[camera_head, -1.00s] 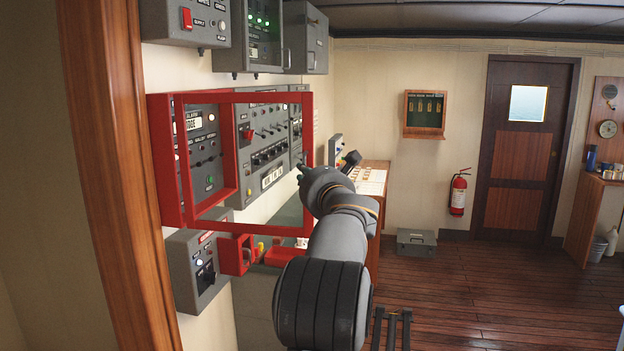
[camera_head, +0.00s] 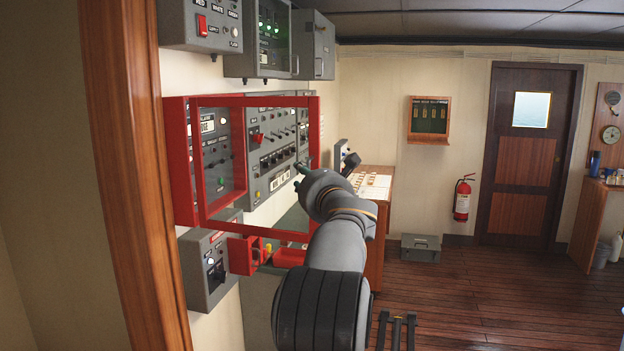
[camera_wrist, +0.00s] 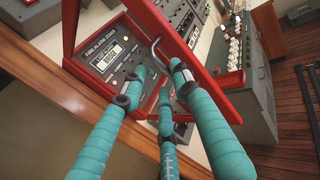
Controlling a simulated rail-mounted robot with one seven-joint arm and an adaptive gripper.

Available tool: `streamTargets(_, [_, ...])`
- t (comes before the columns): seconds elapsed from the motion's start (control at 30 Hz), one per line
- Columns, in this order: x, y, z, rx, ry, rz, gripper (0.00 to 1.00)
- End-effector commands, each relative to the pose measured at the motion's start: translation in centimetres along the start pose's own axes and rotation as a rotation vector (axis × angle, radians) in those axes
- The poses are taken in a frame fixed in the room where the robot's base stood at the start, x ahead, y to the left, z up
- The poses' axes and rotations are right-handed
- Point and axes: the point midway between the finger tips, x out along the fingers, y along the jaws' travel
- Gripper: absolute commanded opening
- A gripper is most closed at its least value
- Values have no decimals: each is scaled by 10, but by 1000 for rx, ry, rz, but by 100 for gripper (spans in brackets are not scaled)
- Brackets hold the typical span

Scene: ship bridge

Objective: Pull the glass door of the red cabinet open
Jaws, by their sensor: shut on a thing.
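The red cabinet (camera_head: 179,165) hangs on the left wall. Its red-framed glass door (camera_head: 250,101) stands open, swung out from the wall from its left side, with the panels showing through it. My gripper (camera_head: 302,176) is at the door's right edge. In the wrist view, the teal fingers of my gripper (camera_wrist: 158,85) are shut around the lower part of the metal door handle (camera_wrist: 154,52). The red door frame (camera_wrist: 170,35) runs beside the fingers. The fingers partly hide the handle's grip point.
A grey switch box (camera_head: 207,270) and a small red holder (camera_head: 241,255) are below the cabinet. Grey boxes (camera_head: 313,45) hang above it. A wooden post (camera_head: 125,150) stands at near left. A console (camera_head: 377,185) is beyond my arm.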

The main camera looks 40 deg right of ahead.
Motion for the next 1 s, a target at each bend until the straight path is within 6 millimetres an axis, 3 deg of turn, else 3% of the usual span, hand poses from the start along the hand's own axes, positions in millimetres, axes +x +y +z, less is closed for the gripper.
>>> streamTargets(0.03, [2,12,2,4,-5,24,25])
streamTargets(0.2, [2,10,0,5,-1,22,33])
streamTargets(0.73, [0,4,-2,4,4,10,33])
streamTargets(1.0, [-39,4,-1,3,2,9,33])
